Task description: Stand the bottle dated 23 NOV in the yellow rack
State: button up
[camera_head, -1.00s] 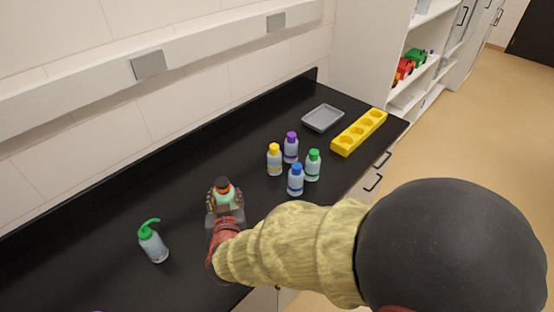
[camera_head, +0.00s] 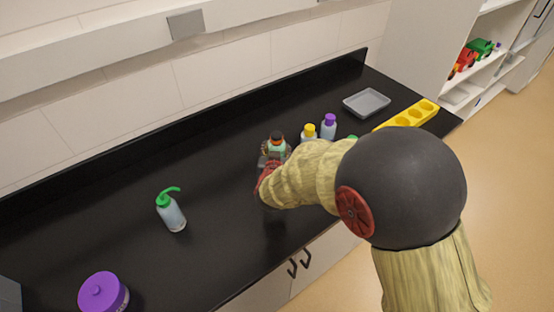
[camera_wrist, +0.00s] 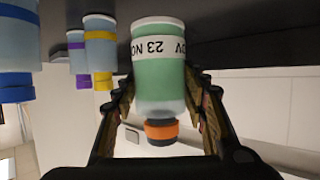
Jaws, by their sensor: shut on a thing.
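My gripper (camera_head: 274,154) is shut on a bottle (camera_head: 277,144) with green contents and an orange and black cap. In the wrist view this bottle (camera_wrist: 159,75) appears upside down between the fingers, and its white label reads "23 NO", with the rest turned partly away. In the head view it looks upright above the black bench; I cannot tell whether its base touches the bench. The yellow rack (camera_head: 427,105) lies at the bench's far right end, with its round holes facing up. The holes that show look empty; my arm hides its near end.
Right of my gripper stand a yellow-capped bottle (camera_head: 309,131), a purple-capped bottle (camera_head: 328,126) and others mostly hidden by my arm. A green-topped wash bottle (camera_head: 171,211) and a purple-lidded jar (camera_head: 103,293) stand left.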

jog(key=shift+w+d+f+b, duration=0.1)
jog(key=shift+w+f+b, duration=0.25)
jog(key=shift+w+f, duration=0.65)
jog(key=shift+f+b, duration=0.65)
jog(key=shift+f, duration=1)
jog(key=shift+f, duration=0.1)
jog(key=o, duration=1.5)
jog(key=shift+f, duration=0.1)
